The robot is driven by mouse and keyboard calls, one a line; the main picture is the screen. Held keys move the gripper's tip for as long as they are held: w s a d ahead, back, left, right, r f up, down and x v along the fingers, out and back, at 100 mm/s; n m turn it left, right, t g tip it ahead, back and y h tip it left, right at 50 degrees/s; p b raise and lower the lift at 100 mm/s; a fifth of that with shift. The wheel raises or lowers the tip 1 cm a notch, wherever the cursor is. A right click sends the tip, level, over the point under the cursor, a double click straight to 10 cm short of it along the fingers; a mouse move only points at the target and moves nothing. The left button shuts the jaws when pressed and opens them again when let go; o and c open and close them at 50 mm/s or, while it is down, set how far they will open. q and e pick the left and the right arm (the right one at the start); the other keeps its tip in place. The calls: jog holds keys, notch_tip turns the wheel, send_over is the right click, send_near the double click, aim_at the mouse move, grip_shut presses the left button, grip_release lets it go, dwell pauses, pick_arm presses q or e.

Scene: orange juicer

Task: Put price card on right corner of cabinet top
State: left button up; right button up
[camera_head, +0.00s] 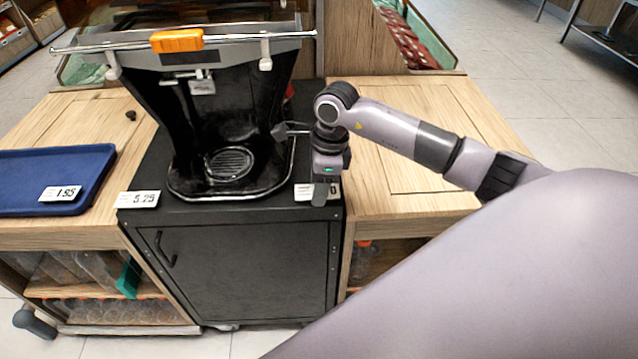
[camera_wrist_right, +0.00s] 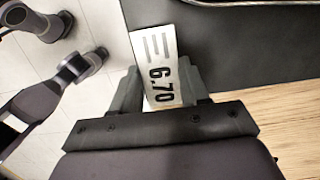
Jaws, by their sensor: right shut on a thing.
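The price card (camera_wrist_right: 162,65) is white and reads 6.70 in the right wrist view. It sits between the two fingers of my right gripper (camera_wrist_right: 163,88), which is shut on it. In the head view the card (camera_head: 303,192) shows partly, behind and beside the right gripper (camera_head: 322,192), at the front right corner of the black cabinet top (camera_head: 150,185). Whether the card touches the top is hard to tell. My left gripper is not in view.
A black juicer (camera_head: 275,100) with an orange handle stands on the cabinet. A 5.29 card (camera_head: 138,199) is at its front left corner. A blue tray (camera_head: 50,170) with a 1.95 card lies on the left wooden counter. The right wooden counter (camera_head: 410,195) has bare room.

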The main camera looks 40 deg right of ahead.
jog(key=o, duration=1)
jog(key=shift+f, duration=0.1)
jog(key=shift+o, duration=0.2)
